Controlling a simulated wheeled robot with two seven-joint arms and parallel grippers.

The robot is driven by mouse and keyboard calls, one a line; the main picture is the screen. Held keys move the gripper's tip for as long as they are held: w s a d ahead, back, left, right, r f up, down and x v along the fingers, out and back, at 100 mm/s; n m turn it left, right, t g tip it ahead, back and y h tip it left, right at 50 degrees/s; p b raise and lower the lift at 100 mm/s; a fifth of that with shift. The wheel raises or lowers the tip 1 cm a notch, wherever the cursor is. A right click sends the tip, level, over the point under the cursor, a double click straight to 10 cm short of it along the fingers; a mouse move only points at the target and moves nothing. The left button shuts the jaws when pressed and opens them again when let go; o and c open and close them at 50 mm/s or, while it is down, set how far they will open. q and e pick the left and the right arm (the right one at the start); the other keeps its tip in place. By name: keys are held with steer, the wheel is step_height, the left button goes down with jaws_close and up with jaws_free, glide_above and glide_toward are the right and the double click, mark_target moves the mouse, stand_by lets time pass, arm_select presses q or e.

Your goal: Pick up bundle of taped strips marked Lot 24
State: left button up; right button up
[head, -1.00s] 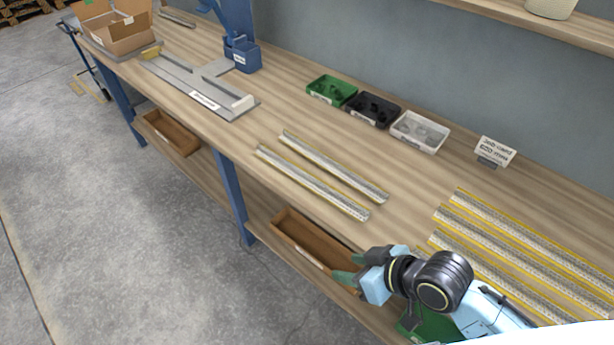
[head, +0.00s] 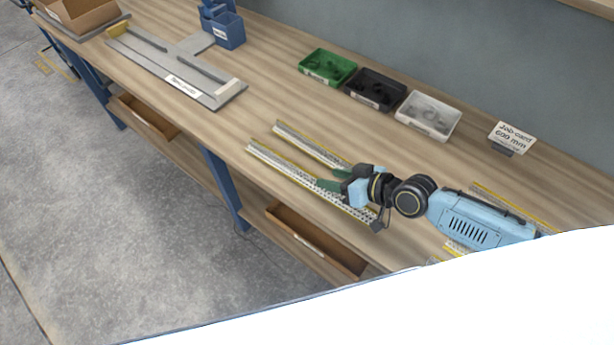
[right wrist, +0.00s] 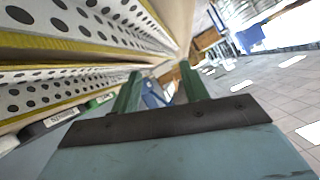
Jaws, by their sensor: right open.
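Two perforated metal strips with yellow edges lie side by side on the middle of the bench, a near one (head: 285,170) and a far one (head: 300,144). No Lot 24 mark can be read. My right gripper (head: 328,180), with green fingers, is at the right part of these strips and hides part of them. In the right wrist view its fingers (right wrist: 161,92) stand apart with nothing between them, and perforated strips (right wrist: 75,80) run close along the left. Whether it touches them I cannot tell. My left gripper is not in view.
More yellow-edged strips (head: 515,207) lie at the right, mostly hidden by my arm. Green (head: 328,81), black (head: 375,103) and white (head: 428,130) bins and a job card (head: 513,136) stand behind. A grey fixture (head: 215,100) is at the left. An open drawer (head: 315,241) sits below the bench's front edge.

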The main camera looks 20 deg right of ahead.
mark_target(313, 174)
steer(key=shift+x, duration=0.95)
steer(key=x, duration=0.3)
steer(key=shift+w+a+f, duration=0.1)
steer(key=shift+w+a, duration=0.1)
steer(key=shift+w, duration=0.05)
steer(key=shift+w+a+f, duration=0.1)
steer(key=shift+w+a, duration=0.05)
steer(key=c, duration=1)
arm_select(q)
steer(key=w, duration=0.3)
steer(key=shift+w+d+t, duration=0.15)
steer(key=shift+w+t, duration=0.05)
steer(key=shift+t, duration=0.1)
